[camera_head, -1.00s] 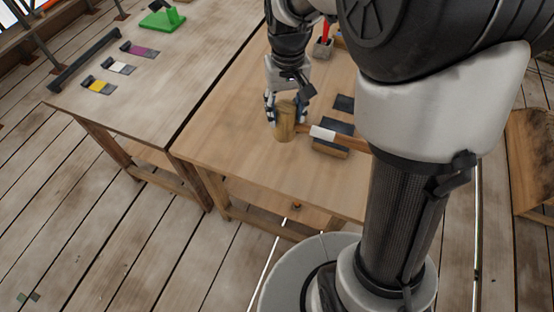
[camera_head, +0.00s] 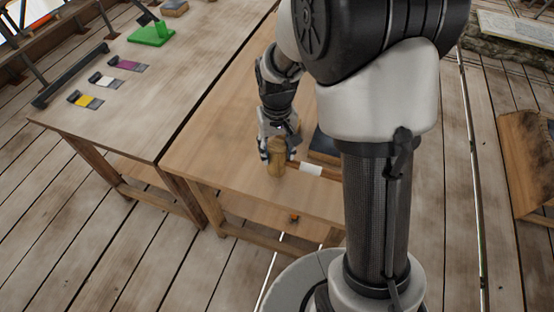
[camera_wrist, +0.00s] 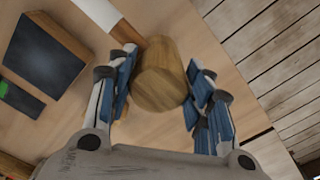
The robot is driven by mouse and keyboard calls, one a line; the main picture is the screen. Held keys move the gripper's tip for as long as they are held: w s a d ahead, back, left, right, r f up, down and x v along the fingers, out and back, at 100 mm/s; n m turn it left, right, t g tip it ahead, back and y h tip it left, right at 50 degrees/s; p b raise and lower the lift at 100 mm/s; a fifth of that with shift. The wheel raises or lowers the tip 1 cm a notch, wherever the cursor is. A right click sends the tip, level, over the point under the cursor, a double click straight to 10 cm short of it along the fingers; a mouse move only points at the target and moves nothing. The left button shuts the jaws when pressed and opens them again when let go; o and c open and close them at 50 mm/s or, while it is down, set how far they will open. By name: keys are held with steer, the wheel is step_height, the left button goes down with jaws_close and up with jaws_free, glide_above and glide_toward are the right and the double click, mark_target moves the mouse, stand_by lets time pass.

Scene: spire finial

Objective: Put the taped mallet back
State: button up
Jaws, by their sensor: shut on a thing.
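The taped mallet has a round wooden head (camera_head: 275,158) and a wooden handle with a band of white tape (camera_head: 311,169). My gripper (camera_head: 277,148) is shut on the mallet's head, above the front part of the light wooden table (camera_head: 225,130). In the wrist view the mallet head (camera_wrist: 160,76) sits between the two blue-padded fingers, and the handle runs up and left to the white tape. My arm hides the handle's far end in the head view. I cannot tell how high the mallet is above the table.
A dark-topped block (camera_wrist: 45,55) lies beside the mallet; it also shows in the head view (camera_head: 323,145). The left table bears yellow (camera_head: 85,100), white (camera_head: 103,79) and purple (camera_head: 127,64) marked pieces, a dark bar (camera_head: 70,75) and a green stand (camera_head: 152,35).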

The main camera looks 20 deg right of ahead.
steer(key=shift+f+b, duration=0.65)
steer(key=shift+f, duration=1.3)
steer(key=shift+f, duration=0.2)
steer(key=o, duration=1.4)
steer(key=shift+r, duration=0.1)
